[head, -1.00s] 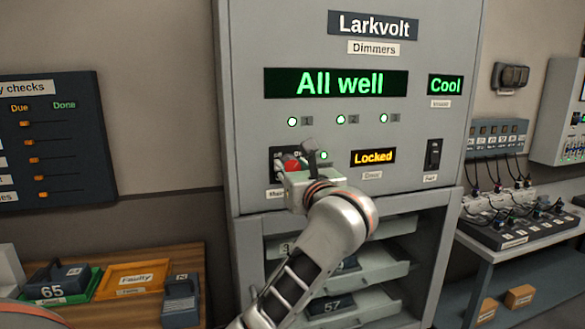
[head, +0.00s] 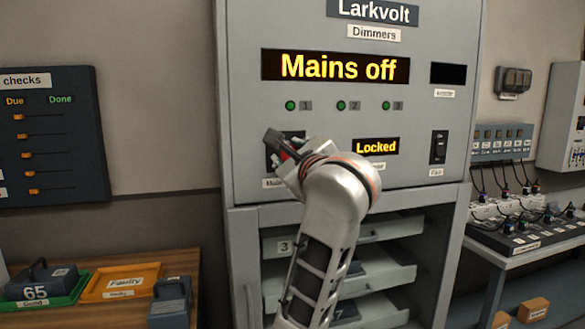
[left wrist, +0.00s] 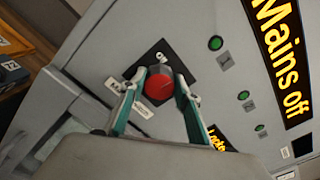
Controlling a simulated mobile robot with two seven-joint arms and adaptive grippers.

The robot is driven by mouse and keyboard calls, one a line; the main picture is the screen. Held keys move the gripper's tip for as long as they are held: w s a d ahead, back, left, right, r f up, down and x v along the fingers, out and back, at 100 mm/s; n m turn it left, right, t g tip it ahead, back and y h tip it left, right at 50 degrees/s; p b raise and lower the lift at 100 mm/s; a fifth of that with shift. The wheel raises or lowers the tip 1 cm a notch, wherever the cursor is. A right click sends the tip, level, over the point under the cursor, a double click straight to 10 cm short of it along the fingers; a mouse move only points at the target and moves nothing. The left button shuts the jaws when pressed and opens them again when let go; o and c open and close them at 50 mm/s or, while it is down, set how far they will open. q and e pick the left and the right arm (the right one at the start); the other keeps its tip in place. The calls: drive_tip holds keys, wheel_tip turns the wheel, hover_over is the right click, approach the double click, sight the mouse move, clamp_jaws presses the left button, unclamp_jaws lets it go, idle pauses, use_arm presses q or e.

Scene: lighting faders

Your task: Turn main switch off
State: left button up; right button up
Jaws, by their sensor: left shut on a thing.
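The main switch is a red rotary knob on a dark plate on the Larkvolt dimmer cabinet. In the left wrist view the red knob (left wrist: 158,87) sits between the two fingers of my left gripper (left wrist: 160,84), which is shut on it. In the head view my left gripper (head: 283,150) is at the switch plate (head: 291,137) and hides most of the knob. The main display (head: 335,67) reads "Mains off". My right gripper is not in view.
The small display (head: 376,147) reads "Locked". The upper right display (head: 448,74) is blank. A fan switch (head: 438,147) is at the right of the panel. Drawers (head: 385,275) sit below. A table with trays (head: 120,282) stands at left, a bench (head: 520,240) at right.

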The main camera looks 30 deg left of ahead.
use_arm(q)
drive_tip(key=n+b, duration=0.2)
drive_tip(key=n, duration=0.1)
drive_tip(key=n+b, duration=0.2)
drive_tip(key=n, duration=0.2)
drive_tip(key=n+b, duration=0.3)
drive_tip(key=shift+f, duration=0.3)
drive_tip(key=shift+r+n, duration=0.1)
drive_tip(key=shift+n, duration=0.2)
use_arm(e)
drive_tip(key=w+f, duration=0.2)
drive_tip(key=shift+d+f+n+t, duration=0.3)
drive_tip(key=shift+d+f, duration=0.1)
use_arm(q)
drive_tip(key=shift+s, duration=0.1)
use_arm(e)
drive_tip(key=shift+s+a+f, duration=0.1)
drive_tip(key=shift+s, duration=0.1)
use_arm(q)
drive_tip(key=o, duration=1.1)
drive_tip(key=shift+a, duration=0.1)
